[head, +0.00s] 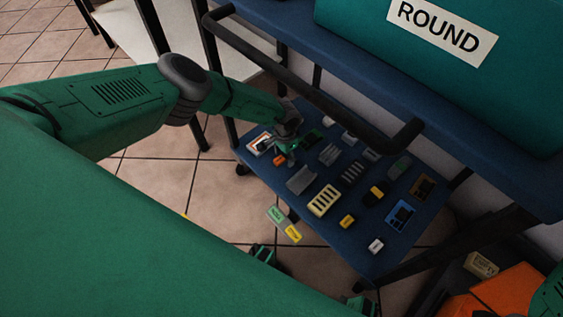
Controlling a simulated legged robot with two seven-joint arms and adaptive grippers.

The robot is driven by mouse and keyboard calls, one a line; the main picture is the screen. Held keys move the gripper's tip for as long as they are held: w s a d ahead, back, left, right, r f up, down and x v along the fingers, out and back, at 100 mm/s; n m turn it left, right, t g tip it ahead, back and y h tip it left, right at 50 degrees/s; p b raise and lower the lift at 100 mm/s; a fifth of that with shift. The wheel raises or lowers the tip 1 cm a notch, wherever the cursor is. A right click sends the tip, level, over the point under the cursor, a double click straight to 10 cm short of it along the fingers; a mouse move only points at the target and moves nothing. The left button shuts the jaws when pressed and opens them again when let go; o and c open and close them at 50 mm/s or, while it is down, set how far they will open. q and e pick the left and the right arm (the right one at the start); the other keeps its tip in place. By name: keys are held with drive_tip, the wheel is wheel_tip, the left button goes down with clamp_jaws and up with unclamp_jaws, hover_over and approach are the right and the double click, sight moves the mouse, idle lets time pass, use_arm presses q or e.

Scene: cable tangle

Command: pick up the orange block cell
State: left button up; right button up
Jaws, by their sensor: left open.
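A small orange block (279,160), which looks like the orange block cell, lies near the left end of the blue lower shelf (262,178) of a cart. My left gripper (288,158) reaches down over that end of the shelf, open, just right of the orange block. Whether its fingers touch the block is too small to tell. The gripper hides part of the shelf behind it. My right gripper does not show.
Several small items crowd the shelf, including a cream slotted block (323,201), a grey piece (300,180) and a blue part (400,215). A black handle bar (300,85) crosses above. A teal bin labelled ROUND (400,60) stands on the upper shelf.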

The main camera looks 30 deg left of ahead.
use_arm(q)
drive_tip(key=shift+a, duration=0.15)
drive_tip(key=c, duration=0.3)
drive_tip(key=shift+a+f, duration=0.1)
clamp_jaws()
